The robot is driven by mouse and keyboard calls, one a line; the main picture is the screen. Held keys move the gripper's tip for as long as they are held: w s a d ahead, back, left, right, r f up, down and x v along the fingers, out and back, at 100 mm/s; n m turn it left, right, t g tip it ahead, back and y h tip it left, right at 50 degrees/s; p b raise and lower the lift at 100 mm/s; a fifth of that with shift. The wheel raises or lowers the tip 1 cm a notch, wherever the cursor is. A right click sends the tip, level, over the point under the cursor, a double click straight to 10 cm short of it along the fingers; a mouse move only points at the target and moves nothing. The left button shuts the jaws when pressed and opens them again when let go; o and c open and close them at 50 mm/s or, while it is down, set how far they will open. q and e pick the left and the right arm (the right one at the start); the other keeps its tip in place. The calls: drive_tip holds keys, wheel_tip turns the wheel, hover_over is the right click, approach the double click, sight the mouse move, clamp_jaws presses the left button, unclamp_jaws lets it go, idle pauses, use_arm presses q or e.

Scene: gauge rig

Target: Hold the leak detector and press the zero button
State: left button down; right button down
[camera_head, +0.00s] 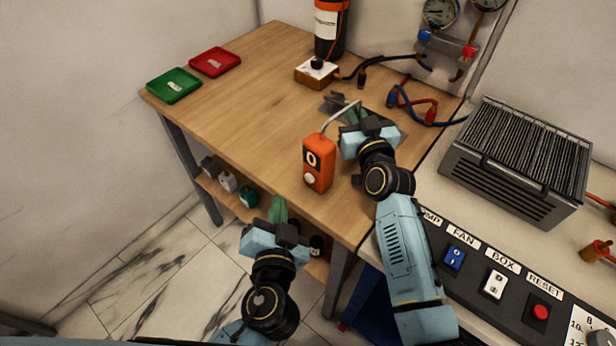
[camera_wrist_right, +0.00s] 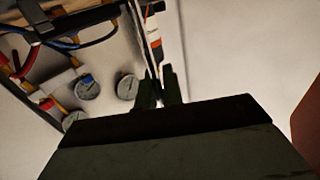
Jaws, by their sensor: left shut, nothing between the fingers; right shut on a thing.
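The leak detector (camera_head: 318,165) is an orange box with a black "0" label and a pale round button (camera_head: 309,178) on its front face. It is upright, and a thin grey bent probe (camera_head: 340,116) rises from its top to the right. My right gripper (camera_head: 351,113) is beside and behind the box, shut at the probe; the exact contact is hard to see. In the right wrist view its fingers (camera_wrist_right: 160,88) are close together, and an orange surface shows at the right edge. My left gripper (camera_head: 278,207) is shut and empty, below and left of the detector, near the table's front edge.
Green (camera_head: 174,85) and red (camera_head: 215,62) trays lie at the table's far left. A small box with a black knob (camera_head: 317,70), an orange-black cylinder (camera_head: 330,28) and hoses are at the back. A switch panel (camera_head: 490,280) and grey ribbed unit (camera_head: 520,155) stand right. The table's left-middle is clear.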

idle(0.4)
drive_tip(key=c, duration=1.5)
unclamp_jaws()
drive_tip(key=shift+o, duration=0.2)
